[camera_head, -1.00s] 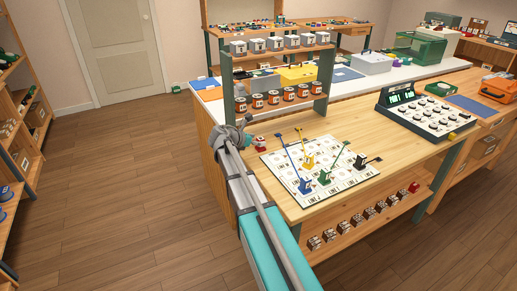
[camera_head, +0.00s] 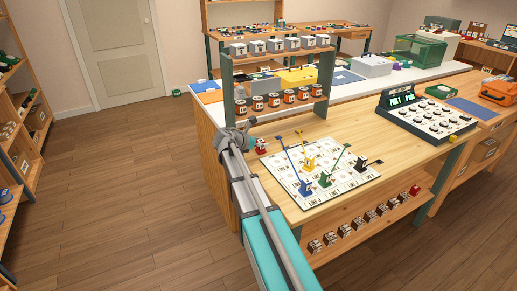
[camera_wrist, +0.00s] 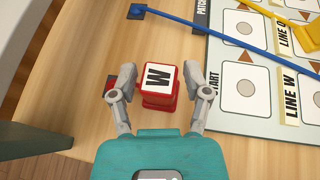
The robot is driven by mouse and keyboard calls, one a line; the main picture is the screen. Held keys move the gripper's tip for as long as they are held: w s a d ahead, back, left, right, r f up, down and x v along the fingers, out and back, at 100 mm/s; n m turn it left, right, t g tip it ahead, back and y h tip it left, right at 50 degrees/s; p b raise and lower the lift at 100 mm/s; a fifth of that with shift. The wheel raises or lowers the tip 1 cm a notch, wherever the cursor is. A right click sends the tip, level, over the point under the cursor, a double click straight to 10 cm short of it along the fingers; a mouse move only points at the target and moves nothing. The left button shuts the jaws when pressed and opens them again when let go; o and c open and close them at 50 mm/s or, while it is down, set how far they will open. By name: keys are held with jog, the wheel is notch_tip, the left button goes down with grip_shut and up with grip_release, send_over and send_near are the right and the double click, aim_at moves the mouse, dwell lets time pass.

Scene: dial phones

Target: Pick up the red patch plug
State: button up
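The red patch plug (camera_wrist: 158,87), a red block with a white top marked W, stands on the wooden table between my gripper's fingers. My gripper (camera_wrist: 160,76) is open, with one finger on each side of the plug; small gaps seem to show beside it. A red piece (camera_wrist: 111,84) beside the left finger is partly hidden by it. In the head view the red plug (camera_head: 261,146) sits just right of my arm's end, left of the white patch board (camera_head: 284,177). My fingers are hard to make out there.
The patch board (camera_wrist: 228,60) lies close right of the plug, with a blue cord (camera_wrist: 200,28) across its corner. Blue, yellow, green and black plugs stand on it in the head view. A post of the jar rack (camera_wrist: 35,145) is at the lower left.

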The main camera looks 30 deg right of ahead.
aim_at(261, 141)
grip_shut()
jog(key=shift+r, duration=0.2)
notch_tip(261, 141, up, 3)
jog(key=p, duration=0.3)
jog(key=s+d+r+p, duration=0.1)
jog(key=s+r+p, duration=0.8)
jog(key=s, duration=0.5)
jog(key=shift+d+r+p, duration=0.3)
jog(key=shift+d+p, duration=0.1)
jog(key=shift+p, duration=0.1)
jog(key=shift+w, duration=0.1)
